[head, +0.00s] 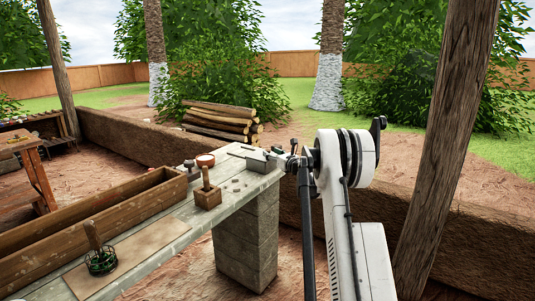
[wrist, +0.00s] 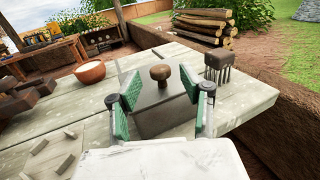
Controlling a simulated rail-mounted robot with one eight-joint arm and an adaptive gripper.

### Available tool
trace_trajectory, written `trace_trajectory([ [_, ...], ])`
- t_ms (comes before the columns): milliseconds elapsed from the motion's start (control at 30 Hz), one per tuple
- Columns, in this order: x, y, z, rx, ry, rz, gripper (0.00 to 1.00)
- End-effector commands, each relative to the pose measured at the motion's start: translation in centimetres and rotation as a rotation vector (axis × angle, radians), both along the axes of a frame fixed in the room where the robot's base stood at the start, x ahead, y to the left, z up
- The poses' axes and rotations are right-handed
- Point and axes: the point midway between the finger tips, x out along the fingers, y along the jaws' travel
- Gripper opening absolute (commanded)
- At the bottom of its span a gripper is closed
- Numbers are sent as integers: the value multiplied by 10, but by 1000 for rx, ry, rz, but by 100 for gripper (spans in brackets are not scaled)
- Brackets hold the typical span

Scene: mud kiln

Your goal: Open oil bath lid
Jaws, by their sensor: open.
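The oil bath lid (wrist: 165,98) is a flat dark grey plate with a round brown wooden knob (wrist: 160,73), and it looks shut. Whether a finger touches the knob or lid cannot be told.
A reddish bowl with a pale inside (wrist: 90,72) stands left of the lid. A dark block with metal tines (wrist: 219,66) stands to the right. Small grey pieces (wrist: 62,165) lie front left. In the head view, a wooden trough (head: 100,225) runs along the bench (head: 160,235).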

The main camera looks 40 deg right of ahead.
Motion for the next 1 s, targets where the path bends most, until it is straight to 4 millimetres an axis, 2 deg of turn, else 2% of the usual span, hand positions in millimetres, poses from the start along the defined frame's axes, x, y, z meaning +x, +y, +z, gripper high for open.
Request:
trace_trajectory([
  [100, 18, -1, -1, 0, 0, 1, 40],
  [233, 31, -2, -1, 0, 0, 0, 40],
  [633, 38, -2, 0, 0, 0, 0, 40],
  [667, 38, -2, 0, 0, 0, 0, 39],
  [933, 38, -2, 0, -1, 0, 0, 3],
  [1000, 38, -2, 0, -1, 0, 0, 0],
])
